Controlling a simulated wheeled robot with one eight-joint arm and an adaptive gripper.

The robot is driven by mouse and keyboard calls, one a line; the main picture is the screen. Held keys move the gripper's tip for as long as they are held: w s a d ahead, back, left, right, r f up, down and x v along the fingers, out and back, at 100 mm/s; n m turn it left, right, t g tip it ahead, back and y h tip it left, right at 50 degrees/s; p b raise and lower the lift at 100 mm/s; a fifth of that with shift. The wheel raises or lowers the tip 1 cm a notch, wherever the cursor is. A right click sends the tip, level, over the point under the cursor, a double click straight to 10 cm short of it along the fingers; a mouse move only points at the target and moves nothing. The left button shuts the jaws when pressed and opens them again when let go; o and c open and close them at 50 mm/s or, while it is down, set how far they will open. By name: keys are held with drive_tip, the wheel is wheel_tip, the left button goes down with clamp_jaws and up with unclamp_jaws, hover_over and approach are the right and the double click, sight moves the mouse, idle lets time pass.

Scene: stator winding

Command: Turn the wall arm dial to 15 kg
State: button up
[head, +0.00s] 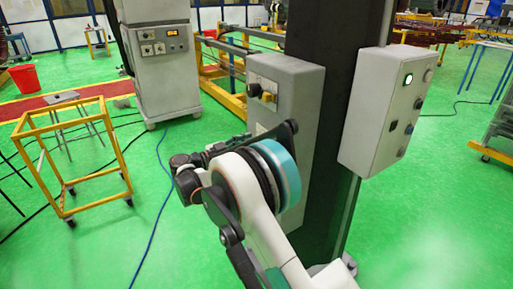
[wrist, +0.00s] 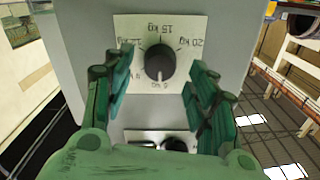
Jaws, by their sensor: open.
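The dial (wrist: 159,61) is a round black knob on a light scale plate (wrist: 126,27) in the wrist view. Its scale reads 15 kg at the top and 20 kg at the upper right; the left and bottom labels are partly unclear. A pale mark on the knob appears to point down, away from 15 kg. My gripper (wrist: 158,91) is open, its green fingers left and right of the dial. I cannot tell whether they touch the panel. In the head view, my arm hides most of the gripper near the grey wall box (head: 302,92).
A second plate with a dark knob (wrist: 175,144) sits below the dial, partly behind my gripper. A grey control box (head: 372,118) with a lit button is on the right of the dark column (head: 342,70). A yellow frame cart (head: 72,150) stands at left on open green floor.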

drive_tip(key=shift+b+x, duration=0.3)
drive_tip(key=shift+x, duration=1.2)
drive_tip(key=c, duration=1)
drive_tip(key=shift+c, duration=0.2)
